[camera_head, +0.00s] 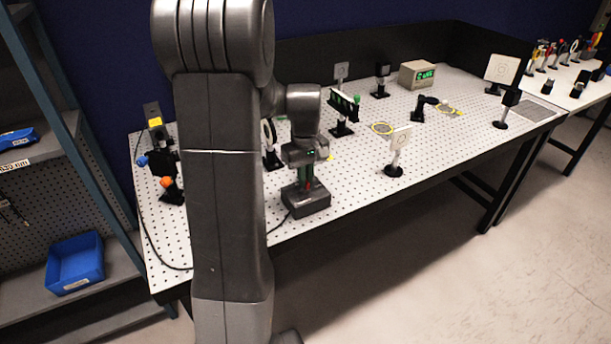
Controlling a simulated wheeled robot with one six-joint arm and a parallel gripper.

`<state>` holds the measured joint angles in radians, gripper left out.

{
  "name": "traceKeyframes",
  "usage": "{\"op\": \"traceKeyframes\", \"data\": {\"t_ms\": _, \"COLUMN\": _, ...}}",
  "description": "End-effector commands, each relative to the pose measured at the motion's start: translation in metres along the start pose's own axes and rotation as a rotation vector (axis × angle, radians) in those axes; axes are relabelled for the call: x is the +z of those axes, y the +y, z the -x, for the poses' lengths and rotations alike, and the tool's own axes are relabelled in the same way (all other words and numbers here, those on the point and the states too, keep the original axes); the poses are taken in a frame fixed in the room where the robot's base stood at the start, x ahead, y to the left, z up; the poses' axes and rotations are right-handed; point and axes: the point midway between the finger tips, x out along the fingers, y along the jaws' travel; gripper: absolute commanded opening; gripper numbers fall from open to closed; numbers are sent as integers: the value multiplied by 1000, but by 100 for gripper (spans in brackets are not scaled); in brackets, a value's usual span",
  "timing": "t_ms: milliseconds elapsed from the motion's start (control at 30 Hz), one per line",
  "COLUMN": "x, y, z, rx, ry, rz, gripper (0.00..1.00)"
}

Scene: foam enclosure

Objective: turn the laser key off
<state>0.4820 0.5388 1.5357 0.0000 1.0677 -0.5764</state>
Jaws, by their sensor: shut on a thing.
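A dark grey box (306,200) with a cable sits at the near edge of the perforated white table, right of my arm. My gripper (304,180) points down onto the top of this box, with its fingers close to the top face. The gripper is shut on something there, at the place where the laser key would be. The key itself is hidden by the fingers, and its turn position cannot be told.
A display box (417,74) stands at the back. Orange and blue knobs (166,182) are left of my arm. Shelves with a blue bin (75,262) stand left.

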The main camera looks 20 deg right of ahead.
Motion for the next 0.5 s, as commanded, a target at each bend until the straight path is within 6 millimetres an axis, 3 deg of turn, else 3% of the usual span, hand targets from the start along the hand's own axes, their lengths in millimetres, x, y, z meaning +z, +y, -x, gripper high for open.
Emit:
{"op": "traceKeyframes", "data": {"t_ms": 67, "x": -1, "y": 1, "z": 1, "rx": 3, "ry": 3, "rz": 0, "gripper": 0}}
{"op": "traceKeyframes", "data": {"t_ms": 100, "x": -1, "y": 1, "z": 1, "rx": 3, "ry": 3, "rz": 0, "gripper": 12}}
{"op": "traceKeyframes", "data": {"t_ms": 200, "x": -1, "y": 0, "z": 1, "rx": 2, "ry": 3, "rz": 0, "gripper": 30}}
{"op": "traceKeyframes", "data": {"t_ms": 500, "x": 0, "y": 0, "z": 2, "rx": 1, "ry": 1, "rz": -1, "gripper": 30}}
